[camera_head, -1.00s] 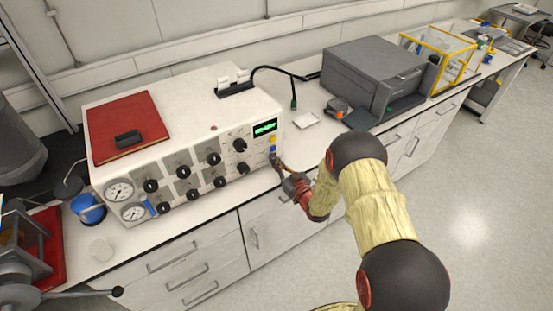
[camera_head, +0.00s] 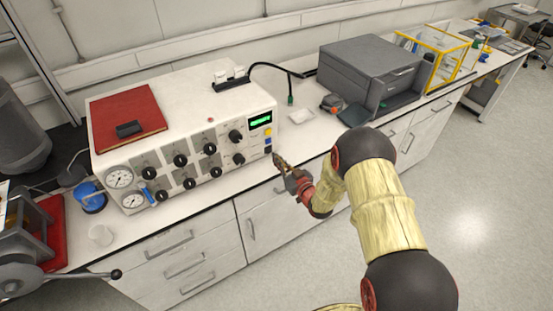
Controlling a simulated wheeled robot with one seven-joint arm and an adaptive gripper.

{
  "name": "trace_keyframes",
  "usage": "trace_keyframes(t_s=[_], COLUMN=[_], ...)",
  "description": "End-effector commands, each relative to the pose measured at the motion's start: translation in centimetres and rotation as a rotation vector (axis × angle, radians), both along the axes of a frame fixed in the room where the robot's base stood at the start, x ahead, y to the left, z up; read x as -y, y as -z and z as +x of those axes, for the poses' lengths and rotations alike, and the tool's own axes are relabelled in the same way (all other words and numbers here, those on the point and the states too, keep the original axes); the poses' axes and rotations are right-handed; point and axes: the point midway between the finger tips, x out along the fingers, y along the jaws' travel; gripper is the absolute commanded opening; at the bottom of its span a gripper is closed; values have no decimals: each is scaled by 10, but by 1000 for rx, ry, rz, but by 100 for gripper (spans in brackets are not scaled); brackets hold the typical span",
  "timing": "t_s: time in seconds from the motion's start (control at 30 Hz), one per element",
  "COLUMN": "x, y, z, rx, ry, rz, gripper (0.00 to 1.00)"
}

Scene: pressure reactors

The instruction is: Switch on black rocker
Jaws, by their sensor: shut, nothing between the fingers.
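The white control unit (camera_head: 205,110) stands on the bench, with a lit green display (camera_head: 261,119) at the right of its front panel. My gripper (camera_head: 279,161) is shut and empty, just right of that corner. It looks slightly apart from the panel.
Black knobs (camera_head: 180,160) and two gauges (camera_head: 119,177) fill the rest of the panel. A red book (camera_head: 125,110) lies on the unit. A grey printer-like box (camera_head: 370,68) stands at the right.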

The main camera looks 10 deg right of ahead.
Motion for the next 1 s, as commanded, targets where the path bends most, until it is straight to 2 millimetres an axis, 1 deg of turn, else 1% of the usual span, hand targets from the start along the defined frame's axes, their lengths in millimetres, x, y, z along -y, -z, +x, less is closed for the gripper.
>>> trace_keyframes(t_s=[0.03,0.4,0.5,0.6,0.7,1.0], x=[3,21,24,26,27,26], y=[-3,-7,-8,-8,-8,-8], z=[-6,-62,-73,-79,-82,-82], rx=[0,-2,-1,-2,-1,-1], ry=[1,2,0,0,0,-1], rz=[0,0,-1,-1,0,0], gripper=[0,0,0,0,0,0])
